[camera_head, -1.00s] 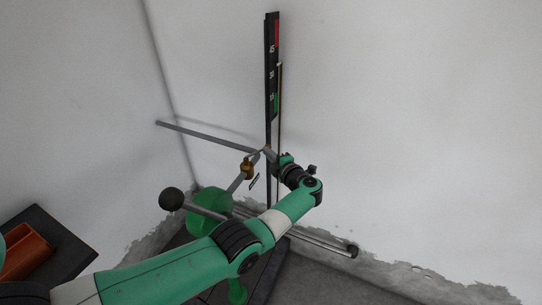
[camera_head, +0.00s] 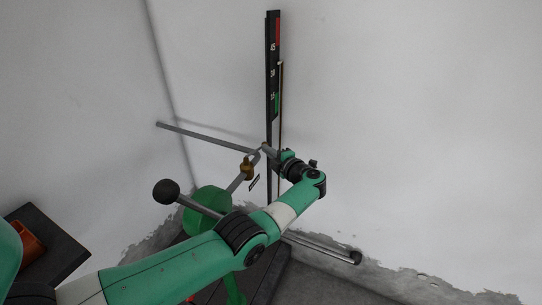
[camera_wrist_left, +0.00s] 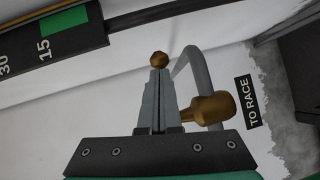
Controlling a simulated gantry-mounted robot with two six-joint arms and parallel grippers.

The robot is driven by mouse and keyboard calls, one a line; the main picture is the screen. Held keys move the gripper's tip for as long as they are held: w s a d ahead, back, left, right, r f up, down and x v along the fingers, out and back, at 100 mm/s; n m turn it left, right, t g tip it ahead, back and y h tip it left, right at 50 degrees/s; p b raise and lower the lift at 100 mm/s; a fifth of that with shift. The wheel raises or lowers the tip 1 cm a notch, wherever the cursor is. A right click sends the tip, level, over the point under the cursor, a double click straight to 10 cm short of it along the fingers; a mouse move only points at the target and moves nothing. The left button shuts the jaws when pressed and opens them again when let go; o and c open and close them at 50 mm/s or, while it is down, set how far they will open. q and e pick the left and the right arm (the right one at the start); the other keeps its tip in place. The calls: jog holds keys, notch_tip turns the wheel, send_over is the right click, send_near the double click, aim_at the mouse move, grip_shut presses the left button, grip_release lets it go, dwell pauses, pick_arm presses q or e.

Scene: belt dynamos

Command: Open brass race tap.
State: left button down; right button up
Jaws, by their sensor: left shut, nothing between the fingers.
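The brass race tap (camera_head: 249,168) sits on a grey pipe by the wall, left of my left gripper (camera_head: 272,154). In the left wrist view its brass body (camera_wrist_left: 212,108) lies right of my fingers, beside a curved grey pipe. A small brass knob (camera_wrist_left: 159,59) shows just beyond my fingertips (camera_wrist_left: 158,74). My left gripper is shut with nothing between the fingers. I cannot tell whether the fingertips touch the knob. A black "TO RACE" label (camera_wrist_left: 254,102) is beside the tap. My right gripper is not in view.
A tall black gauge board (camera_head: 272,60) with red and green bands stands behind the gripper. A black ball-ended lever (camera_head: 166,191) and a green round part (camera_head: 206,204) are left of the arm. An orange bin (camera_head: 27,240) is at the left edge. Wall space to the right is clear.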

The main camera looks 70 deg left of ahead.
pick_arm(q)
jog(key=shift+b+x, duration=0.9)
jog(key=shift+x, duration=0.1)
jog(key=shift+w+a+r, duration=0.1)
jog(key=shift+r, duration=0.1)
jog(key=w+v, duration=0.2)
jog(key=v, duration=1.1)
jog(key=shift+a+r+b, duration=0.15)
jog(key=shift+a+b, duration=0.05)
jog(key=shift+b, duration=0.15)
jog(key=shift+s, duration=0.1)
